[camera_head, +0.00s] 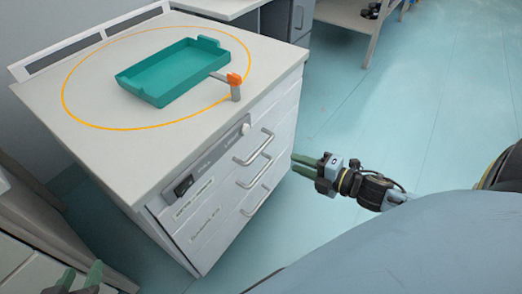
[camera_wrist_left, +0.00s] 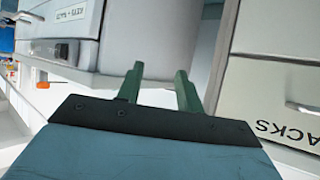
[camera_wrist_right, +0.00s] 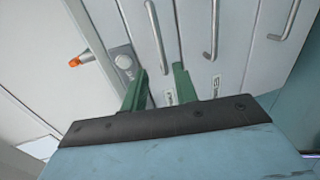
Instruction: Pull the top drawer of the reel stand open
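The reel stand (camera_head: 140,165) is a pale cabinet at the left of the head view. Its front has several drawers with bar handles, all flush. The top drawer's handle (camera_head: 254,147) is the one nearest the worktop; it also shows in the right wrist view (camera_wrist_right: 157,38), beside the round knob (camera_wrist_right: 124,62). My right gripper (camera_head: 295,166) is open and empty, to the right of the drawer front and apart from the handles. In its wrist view its fingers (camera_wrist_right: 160,77) point towards the drawer front. My left gripper (camera_head: 82,274) is open and empty at the lower left.
A teal tray (camera_head: 160,85) lies on the worktop inside an orange ring line. An orange-tipped post (camera_head: 235,88) stands at the worktop's front edge. Another cabinet (camera_wrist_left: 262,95) with labelled drawers is near my left gripper. The floor (camera_head: 410,100) right of the stand is clear.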

